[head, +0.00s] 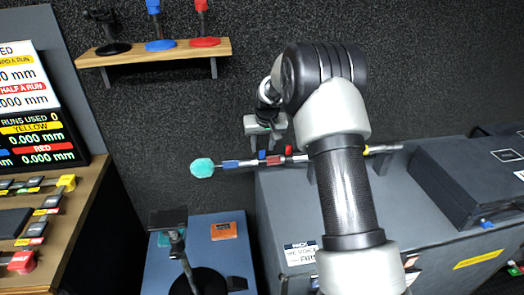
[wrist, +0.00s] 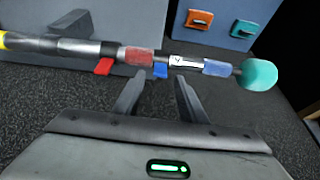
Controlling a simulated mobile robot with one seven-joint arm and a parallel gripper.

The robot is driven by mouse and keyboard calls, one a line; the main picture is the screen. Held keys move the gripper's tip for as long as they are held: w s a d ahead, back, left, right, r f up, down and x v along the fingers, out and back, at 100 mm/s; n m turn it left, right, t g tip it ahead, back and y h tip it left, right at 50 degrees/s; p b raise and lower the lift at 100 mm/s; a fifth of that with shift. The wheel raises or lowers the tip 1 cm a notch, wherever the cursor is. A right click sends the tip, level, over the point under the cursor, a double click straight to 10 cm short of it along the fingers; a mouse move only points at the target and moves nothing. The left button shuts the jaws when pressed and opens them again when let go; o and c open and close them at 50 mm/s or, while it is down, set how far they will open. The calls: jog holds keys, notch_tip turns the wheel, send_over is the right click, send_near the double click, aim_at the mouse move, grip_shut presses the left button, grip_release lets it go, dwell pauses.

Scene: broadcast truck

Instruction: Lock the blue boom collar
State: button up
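The boom pole (head: 300,158) runs sideways, with a teal foam tip (head: 202,168) at its left end; in the wrist view the tip (wrist: 258,75) is at the right. A small blue lever (wrist: 160,71) sticks out from the pole beside a red band (wrist: 137,56). A blue band (wrist: 217,68) lies nearer the tip, past a white label (wrist: 186,62). I cannot tell how far the blue lever is turned. My gripper (wrist: 160,80) is open and empty, its fingertips either side of the blue lever and apparently just short of it. In the head view my gripper (head: 266,131) is by the pole.
A red lever (wrist: 104,66) sits farther along the pole. A grey case (head: 475,180) lies on the counter at right. A blue-grey surface (head: 205,262) with a stand (head: 178,245) and orange piece (head: 224,231) is below. A wall shelf (head: 150,52) holds several stands.

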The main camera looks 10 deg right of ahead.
aim_at(262, 154)
jog(key=shift+x, duration=1.95)
grip_shut()
jog(key=shift+w+r+g+p, duration=0.15)
jog(key=shift+w+g+p, duration=0.2)
jog(key=shift+p, duration=0.5)
jog(key=shift+w+g+p, duration=0.2)
jog(key=shift+g+p, duration=0.25)
jog(key=shift+g, duration=0.1)
grip_release()
